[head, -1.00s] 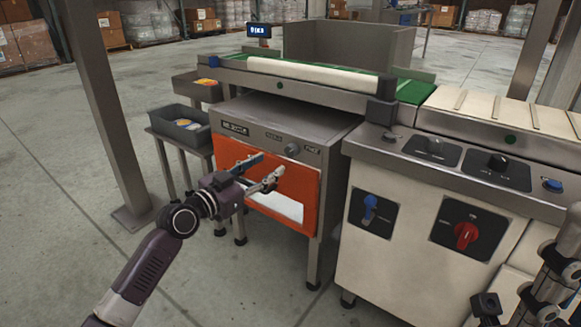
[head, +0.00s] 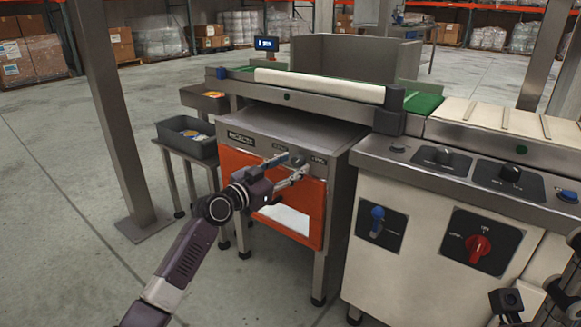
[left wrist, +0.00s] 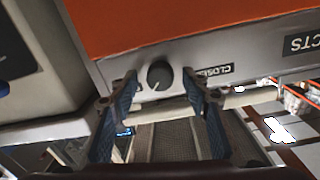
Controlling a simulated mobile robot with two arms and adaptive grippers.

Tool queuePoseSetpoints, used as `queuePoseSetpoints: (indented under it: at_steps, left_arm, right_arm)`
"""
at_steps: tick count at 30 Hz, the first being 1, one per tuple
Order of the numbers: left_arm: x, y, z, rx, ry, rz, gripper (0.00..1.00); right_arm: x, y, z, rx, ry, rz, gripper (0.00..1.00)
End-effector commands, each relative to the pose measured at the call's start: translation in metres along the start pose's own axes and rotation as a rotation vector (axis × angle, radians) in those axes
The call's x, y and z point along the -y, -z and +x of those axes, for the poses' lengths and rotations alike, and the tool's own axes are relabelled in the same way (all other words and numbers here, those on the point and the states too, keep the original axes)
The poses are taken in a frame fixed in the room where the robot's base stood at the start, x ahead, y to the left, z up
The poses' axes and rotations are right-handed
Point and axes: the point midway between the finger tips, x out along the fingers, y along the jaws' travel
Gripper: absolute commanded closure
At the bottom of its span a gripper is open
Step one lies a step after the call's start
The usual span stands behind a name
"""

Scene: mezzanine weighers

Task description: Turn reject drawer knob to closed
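The reject drawer knob (head: 297,160) is a dark round knob on the grey front panel above an orange drawer front (head: 250,180). In the left wrist view the knob (left wrist: 160,74) sits between my left gripper's fingertips, beside an upside-down "CLOSED" label (left wrist: 213,70). My left gripper (head: 292,165) is open, its blue-padded fingers (left wrist: 160,82) on either side of the knob with a visible gap each side. I cannot read the knob's pointer clearly. Part of my right arm shows at the lower right of the head view; its fingers are out of frame.
Grey bins (head: 187,136) sit on a stand at the left. A steel post (head: 110,110) stands further left. Floor between is clear.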

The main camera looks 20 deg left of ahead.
Motion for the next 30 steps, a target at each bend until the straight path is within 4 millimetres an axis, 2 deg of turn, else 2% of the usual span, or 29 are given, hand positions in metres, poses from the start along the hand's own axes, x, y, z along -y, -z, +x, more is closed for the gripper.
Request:
queuePoseSetpoints:
  at_steps: [2, 11, 20, 30]
  left_arm:
    - [0.0000, 0.0000, -0.0001, 0.000, 0.000, 0.000, 0.64]
    - [0.0001, 0.0000, -0.0003, 0.000, 0.000, 0.000, 0.97]
    - [0.0001, 0.0003, -0.0003, -0.002, 0.001, -0.032, 0.99]
    - [-0.0003, 0.0009, -0.0002, -0.011, 0.002, -0.245, 0.99]
  right_arm:
    - [0.0000, 0.0002, 0.0001, -0.001, 0.000, 0.000, 0.71]
    - [-0.0001, 0.0009, 0.0002, -0.003, 0.000, 0.000, 0.71]
    - [-0.0003, 0.0019, 0.0019, -0.007, -0.001, 0.000, 0.71]
    - [-0.0018, 0.0018, 0.0013, 0.011, -0.012, 0.002, 0.71]
